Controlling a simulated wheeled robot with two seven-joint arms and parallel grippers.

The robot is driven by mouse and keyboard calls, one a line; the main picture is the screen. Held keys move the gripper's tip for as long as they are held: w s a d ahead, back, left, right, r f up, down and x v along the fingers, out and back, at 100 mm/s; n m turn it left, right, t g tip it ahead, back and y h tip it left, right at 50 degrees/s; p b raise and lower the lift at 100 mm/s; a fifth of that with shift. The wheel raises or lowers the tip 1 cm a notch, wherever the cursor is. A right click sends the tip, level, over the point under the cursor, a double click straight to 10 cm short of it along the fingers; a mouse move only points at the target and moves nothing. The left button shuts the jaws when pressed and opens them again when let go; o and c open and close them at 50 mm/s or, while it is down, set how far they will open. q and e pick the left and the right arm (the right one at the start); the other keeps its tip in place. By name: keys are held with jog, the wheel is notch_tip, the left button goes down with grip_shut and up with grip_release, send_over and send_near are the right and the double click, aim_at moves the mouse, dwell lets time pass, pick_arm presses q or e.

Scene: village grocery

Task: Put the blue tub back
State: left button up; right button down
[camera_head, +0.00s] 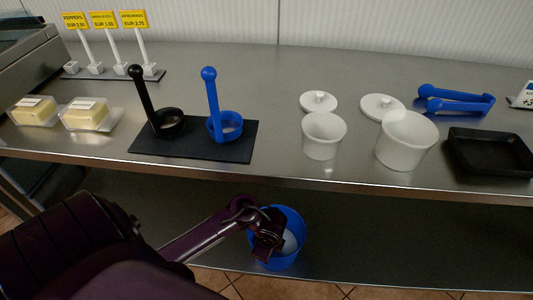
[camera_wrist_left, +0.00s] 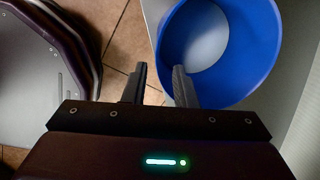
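The blue tub (camera_head: 293,224) is low in the head view, below the counter top and in front of the lower shelf's surface. Its open mouth faces up and its inside bottom looks pale grey. My left gripper (camera_head: 266,243) is at the tub's left side. In the left wrist view the tub (camera_wrist_left: 262,50) fills the upper right. There the left gripper (camera_wrist_left: 160,85) has its fingers apart, one outside the tub and one over its inside, with the rim between them. Whether they touch the wall I cannot tell. My right gripper is not in view.
On the counter stand a black mat (camera_head: 190,145) with a black and a blue ladle, two white pots (camera_head: 323,136) (camera_head: 405,140), white lids (camera_head: 319,101), blue tongs (camera_head: 456,100), a black tray (camera_head: 490,152), butter packs (camera_head: 87,114) and price signs (camera_head: 103,21). The lower shelf (camera_head: 400,235) is clear at right.

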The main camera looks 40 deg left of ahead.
pick_arm(q)
jog(key=s+d+f+n+h, duration=0.2)
jog(key=s+d+f+n, duration=0.5)
jog(key=s+f+n, duration=0.2)
notch_tip(320, 180, down, 3)
jog(key=n, duration=0.3)
jog(key=shift+s+r+n+t+p, duration=0.15)
jog(key=shift+r+n+t+p, duration=0.05)
jog(key=shift+n+t+p, duration=0.1)
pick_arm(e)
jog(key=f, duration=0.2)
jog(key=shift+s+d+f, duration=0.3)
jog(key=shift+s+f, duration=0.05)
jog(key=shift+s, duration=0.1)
